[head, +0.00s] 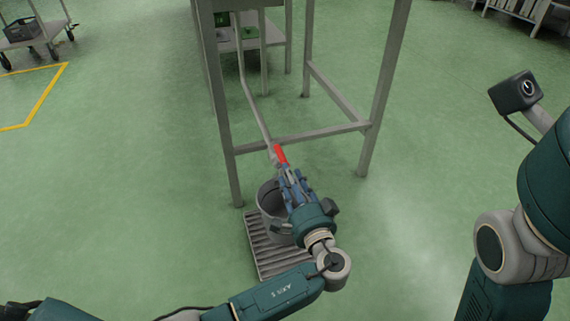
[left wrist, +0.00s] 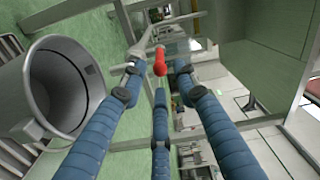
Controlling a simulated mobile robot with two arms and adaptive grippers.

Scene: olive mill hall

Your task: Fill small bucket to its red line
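A small grey metal bucket (head: 268,222) stands upright on a slatted floor grate under the end of a thin pipe (head: 254,100). It also shows at the left of the left wrist view (left wrist: 28,92), where I look partly into it. I see no red line and no liquid in it. A red valve handle (head: 280,154) sits at the pipe's lower end. My left gripper (head: 285,172) is at the handle, above the bucket's right side. In the left wrist view, its blue fingers are spread, with the red handle (left wrist: 160,62) between and just beyond the tips. My right gripper is out of view.
The grate (head: 260,252) lies on the green floor. Open floor lies to both sides.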

